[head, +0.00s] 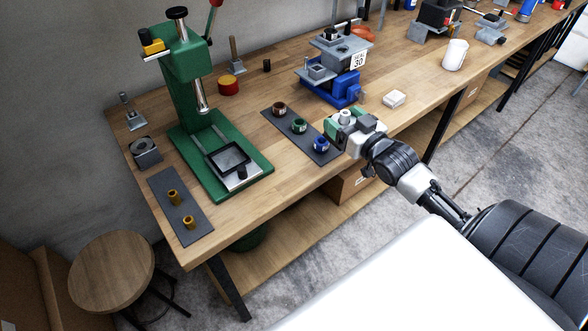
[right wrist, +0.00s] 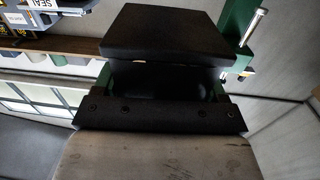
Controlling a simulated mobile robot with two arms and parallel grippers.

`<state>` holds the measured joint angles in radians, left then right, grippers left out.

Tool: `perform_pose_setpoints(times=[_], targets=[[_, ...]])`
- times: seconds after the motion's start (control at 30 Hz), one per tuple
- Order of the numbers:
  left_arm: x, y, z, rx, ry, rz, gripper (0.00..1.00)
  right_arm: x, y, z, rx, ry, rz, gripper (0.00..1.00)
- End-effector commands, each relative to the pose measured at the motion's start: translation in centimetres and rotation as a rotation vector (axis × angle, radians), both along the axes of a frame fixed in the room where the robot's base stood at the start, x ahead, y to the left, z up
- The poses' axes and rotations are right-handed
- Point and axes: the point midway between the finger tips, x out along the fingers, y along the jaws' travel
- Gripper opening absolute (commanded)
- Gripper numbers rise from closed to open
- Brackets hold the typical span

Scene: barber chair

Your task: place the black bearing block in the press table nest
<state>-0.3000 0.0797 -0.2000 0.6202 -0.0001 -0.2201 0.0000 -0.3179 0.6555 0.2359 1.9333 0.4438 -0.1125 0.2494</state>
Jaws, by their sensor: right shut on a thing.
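My right gripper (head: 340,128) is over the front edge of the bench, right of the dark mat with the bushings. The right wrist view shows it shut on a black block (right wrist: 163,82), which sits dark between two black jaw parts. I take it to be the black bearing block; its outline is hard to make out there, and the head view does not show it clearly. The press table nest (head: 215,158) is a black square frame on the green press, left of and apart from my gripper. A small black piece is at its front corner. My left gripper is not in view.
The green press (head: 185,66) stands at the left. Brown, green and blue bushings (head: 299,125) stand on a dark mat between press and gripper. A blue fixture (head: 345,88) is behind. A grey bored block (head: 146,152) and a mat with two brass bushings (head: 173,197) are left.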

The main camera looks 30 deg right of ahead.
Motion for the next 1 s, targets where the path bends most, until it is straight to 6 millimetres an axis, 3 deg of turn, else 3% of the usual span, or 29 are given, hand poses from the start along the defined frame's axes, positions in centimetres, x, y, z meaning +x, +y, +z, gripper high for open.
perform_pose_setpoints(times=[0.17, 0.7, 1.0], targets=[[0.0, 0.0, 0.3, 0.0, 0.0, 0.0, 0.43, 0.5, 0.8, -0.2, 0.003, -0.008, -0.001, 0.15], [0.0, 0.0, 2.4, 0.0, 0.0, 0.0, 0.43, 5.1, 9.2, -5.8, 0.003, -0.008, -0.001, 0.15], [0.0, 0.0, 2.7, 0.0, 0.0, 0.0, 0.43, 5.7, 10.3, -7.6, -0.002, -0.005, 0.001, 0.15]])
